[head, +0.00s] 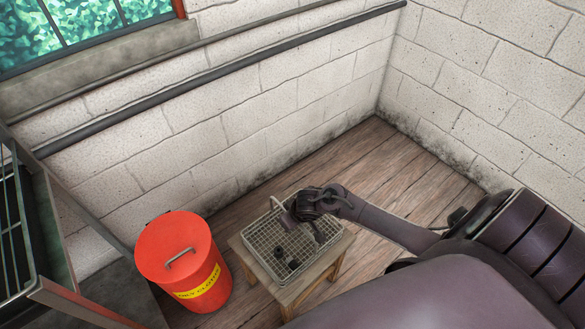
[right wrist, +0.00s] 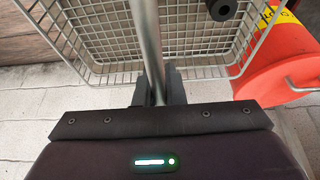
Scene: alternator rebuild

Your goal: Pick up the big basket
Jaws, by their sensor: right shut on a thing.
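The big basket (head: 264,242) is a grey wire-mesh basket with dark parts in it, on or just above a small wooden stool in the head view. I cannot tell whether it touches the stool. My right gripper (head: 287,217) is at the basket's far side. In the right wrist view, the basket mesh (right wrist: 100,40) fills the top. There my right gripper's fingers (right wrist: 157,88) are shut on the basket's metal handle bar (right wrist: 149,45). My left gripper is not in view.
The wooden stool (head: 333,270) stands on a plank floor. A red lidded bin (head: 184,262) with a yellow label stands close to its left. A metal rack (head: 40,230) is at the far left. Block walls with pipes lie behind. Floor right of the stool is open.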

